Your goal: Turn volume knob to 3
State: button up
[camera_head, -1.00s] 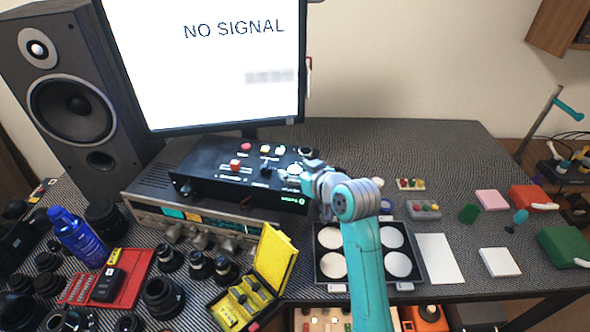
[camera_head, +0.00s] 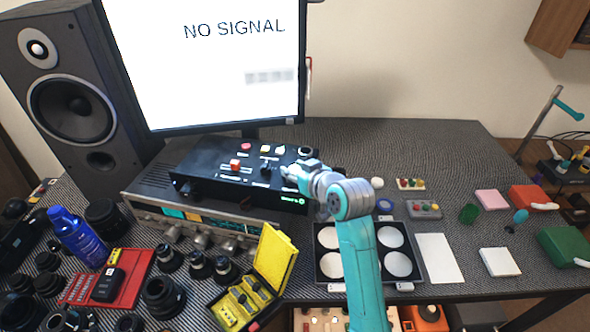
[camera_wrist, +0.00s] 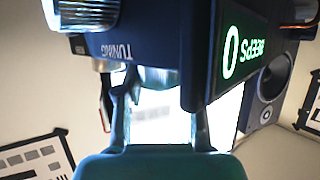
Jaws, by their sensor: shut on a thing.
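The black control box (camera_head: 215,177) lies on top of the silver receiver, below the monitor. Its top carries a red button, an orange slider cap (camera_head: 235,164) and small switches. My gripper (camera_head: 289,173) is at the right end of the box, close to its green display (camera_head: 292,199). In the wrist view, the box appears upside down, with a "TUNING" label and the lit display (camera_wrist: 245,55). A silvery knob (camera_wrist: 152,78) shows between the fingers of my gripper (camera_wrist: 158,98), which is shut on it. No volume label, scale or pointer is readable.
The monitor (camera_head: 225,60) stands close behind the box. The receiver (camera_head: 150,200) is beneath it, with knobs along its front. A yellow case (camera_head: 272,258) stands open in front. A tray of white discs (camera_head: 331,265) lies beside my arm.

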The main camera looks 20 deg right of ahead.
jog(key=m+h, duration=0.3)
jog(key=shift+a+t, duration=0.15)
jog(key=shift+t, duration=0.15)
jog(key=m+g+h, duration=0.1)
jog(key=m+h, duration=0.1)
jog(key=h, duration=0.1)
jog(key=m+h, duration=0.3)
jog(key=shift+m+g+h, duration=0.3)
jog(key=shift+g+h, duration=0.1)
jog(key=m+g+h, duration=0.2)
jog(key=m+h, duration=0.1)
jog(key=shift+m+g, duration=0.3)
jog(key=shift+m+g+h, duration=1.3)
jog(key=shift+m+g, duration=0.5)
jog(key=shift+g, duration=0.3)
jog(key=o, duration=1.1)
jog(key=shift+o, duration=0.3)
